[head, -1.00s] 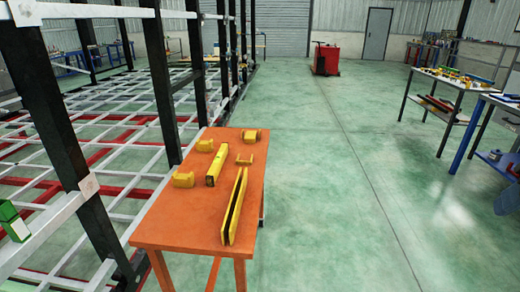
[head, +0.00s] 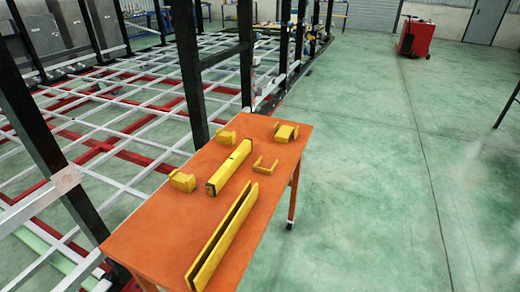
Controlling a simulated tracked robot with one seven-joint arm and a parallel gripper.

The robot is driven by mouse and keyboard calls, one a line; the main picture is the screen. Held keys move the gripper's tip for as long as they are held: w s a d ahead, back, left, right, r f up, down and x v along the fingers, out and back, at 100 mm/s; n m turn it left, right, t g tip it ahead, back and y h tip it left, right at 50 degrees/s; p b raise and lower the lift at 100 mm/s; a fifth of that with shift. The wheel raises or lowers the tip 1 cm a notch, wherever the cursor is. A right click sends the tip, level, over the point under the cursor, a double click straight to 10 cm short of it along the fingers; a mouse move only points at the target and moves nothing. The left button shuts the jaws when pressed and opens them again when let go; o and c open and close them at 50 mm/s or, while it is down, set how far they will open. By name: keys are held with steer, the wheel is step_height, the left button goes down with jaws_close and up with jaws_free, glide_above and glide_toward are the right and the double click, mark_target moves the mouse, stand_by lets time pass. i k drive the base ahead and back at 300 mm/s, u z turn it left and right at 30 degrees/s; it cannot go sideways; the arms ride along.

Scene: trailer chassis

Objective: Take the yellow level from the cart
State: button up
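The orange cart (head: 150,225) stands in the lower middle of the head view, with a small wheel at its right leg. A yellow bar with a dark end and a dark spot on top (head: 230,168), which looks like the level, lies on the middle of the cart top. It is apart from the other yellow pieces, and nothing covers it. A longer yellow V-shaped channel (head: 222,238) lies nearer to me on the same top. My gripper is not in view.
Several smaller yellow brackets (head: 182,181) lie around the bar on the cart. A black post (head: 188,75) and the white-and-red chassis grid (head: 100,140) stand close along the cart's left side. The green floor to the right is clear up to a red machine (head: 419,37).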

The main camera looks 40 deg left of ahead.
mark_target(219, 180)
steer(key=u, duration=0.35)
steer(key=i, duration=1.05)
steer(key=u, duration=1)
steer(key=i, duration=0.75)
steer(key=u, duration=0.45)
steer(key=k, duration=0.85)
steer(key=u, duration=0.2)
steer(key=i, duration=0.85)
steer(key=z, duration=0.1)
